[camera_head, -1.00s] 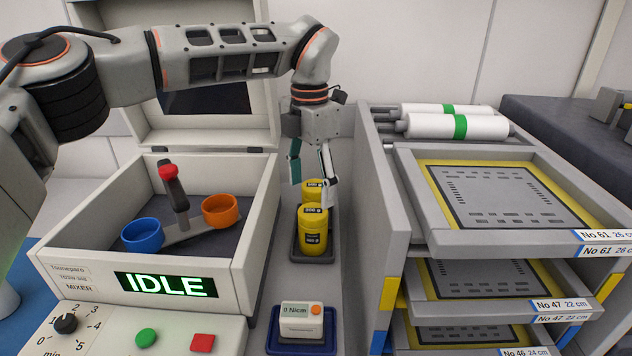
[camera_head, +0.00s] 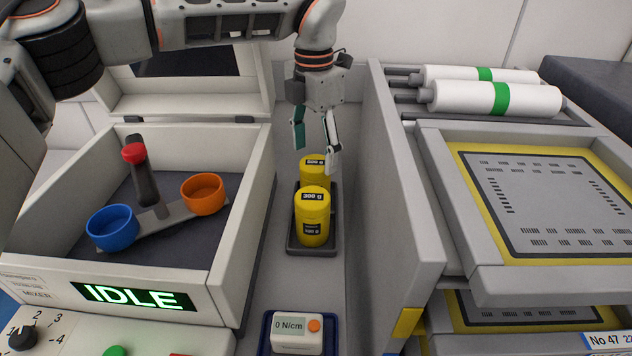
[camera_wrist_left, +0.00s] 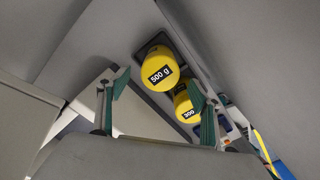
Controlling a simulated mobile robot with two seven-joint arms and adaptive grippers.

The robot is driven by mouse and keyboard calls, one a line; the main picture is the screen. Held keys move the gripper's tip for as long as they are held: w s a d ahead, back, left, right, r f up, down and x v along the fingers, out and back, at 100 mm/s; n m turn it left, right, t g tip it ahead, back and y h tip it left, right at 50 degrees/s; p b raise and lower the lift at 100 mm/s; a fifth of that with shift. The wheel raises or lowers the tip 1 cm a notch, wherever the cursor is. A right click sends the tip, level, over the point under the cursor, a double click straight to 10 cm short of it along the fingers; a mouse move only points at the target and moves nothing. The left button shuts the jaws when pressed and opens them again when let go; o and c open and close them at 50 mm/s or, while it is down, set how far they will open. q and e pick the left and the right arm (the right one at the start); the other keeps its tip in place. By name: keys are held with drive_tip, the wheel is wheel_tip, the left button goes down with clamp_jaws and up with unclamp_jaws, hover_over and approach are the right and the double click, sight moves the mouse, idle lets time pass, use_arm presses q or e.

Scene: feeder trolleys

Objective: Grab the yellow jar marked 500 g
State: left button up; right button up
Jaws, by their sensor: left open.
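Two yellow jars stand upright one behind the other in a dark tray (camera_head: 296,247). The rear one is the jar marked 500 g (camera_head: 315,172); its lid faces me in the left wrist view (camera_wrist_left: 160,66). The front jar, marked 300 g (camera_head: 312,216), partly hides it in the head view. My left gripper (camera_head: 315,158) is open and empty, pointing down just over the rear jar. In the left wrist view its fingers (camera_wrist_left: 158,85) lie on either side of the 500 g lid, apart from it. My right gripper is in neither view.
A mixer (camera_head: 240,225) with a blue cup (camera_head: 112,229) and an orange cup (camera_head: 203,194) stands left. A trolley wall (camera_head: 400,190) rises close on the right, with stencil frames and white rolls. A gauge (camera_head: 297,332) sits in front. The gap between is narrow.

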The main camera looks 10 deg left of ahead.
sight(315, 162)
use_arm(q)
wheel_tip(315, 162, down, 4)
drive_tip(key=shift+b, duration=0.35)
drive_tip(key=shift+r, duration=0.25)
clamp_jaws()
